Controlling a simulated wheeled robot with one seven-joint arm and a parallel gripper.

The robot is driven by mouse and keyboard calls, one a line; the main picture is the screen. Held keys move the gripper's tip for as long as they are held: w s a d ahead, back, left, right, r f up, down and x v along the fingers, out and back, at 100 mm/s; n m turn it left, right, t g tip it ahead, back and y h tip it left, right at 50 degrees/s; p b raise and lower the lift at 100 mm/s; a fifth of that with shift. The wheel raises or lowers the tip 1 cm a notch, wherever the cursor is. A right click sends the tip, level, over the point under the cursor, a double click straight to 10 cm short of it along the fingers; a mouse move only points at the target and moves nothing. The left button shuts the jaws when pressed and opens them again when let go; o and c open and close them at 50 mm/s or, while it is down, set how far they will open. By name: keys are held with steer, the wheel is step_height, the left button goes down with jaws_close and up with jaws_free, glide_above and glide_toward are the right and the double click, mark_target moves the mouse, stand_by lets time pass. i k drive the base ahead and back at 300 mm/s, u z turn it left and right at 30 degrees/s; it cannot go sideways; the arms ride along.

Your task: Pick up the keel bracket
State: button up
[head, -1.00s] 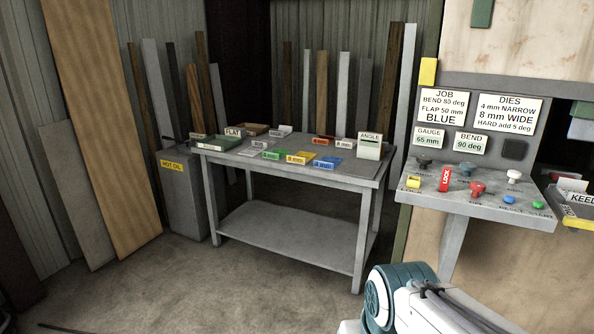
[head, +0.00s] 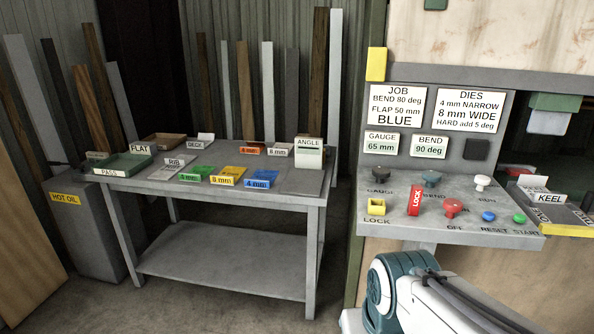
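A white card reading KEEL (head: 548,198) stands at the right edge of the head view, just beyond the control panel. A yellow-edged strip (head: 566,231) lies in front of it, partly cut off by the frame. I cannot make out a keel bracket itself; small dark and grey shapes near the card are too small and cropped to tell. Part of my own arm, white and teal, shows at the bottom right. My gripper is outside the picture.
A grey table (head: 240,259) at left carries a green tray (head: 127,165), coloured labelled blocks and cards reading DECK, RIB and ANGLE. The control panel (head: 455,220) with knobs and a red LOCK tag (head: 415,202) stands at right. A hot-oil box (head: 90,240) is left of the table.

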mark_target(536, 194)
steer(key=z, duration=2)
steer(key=i, duration=1.45)
steer(key=u, duration=0.35)
steer(key=i, duration=1.1)
steer(key=u, duration=0.55)
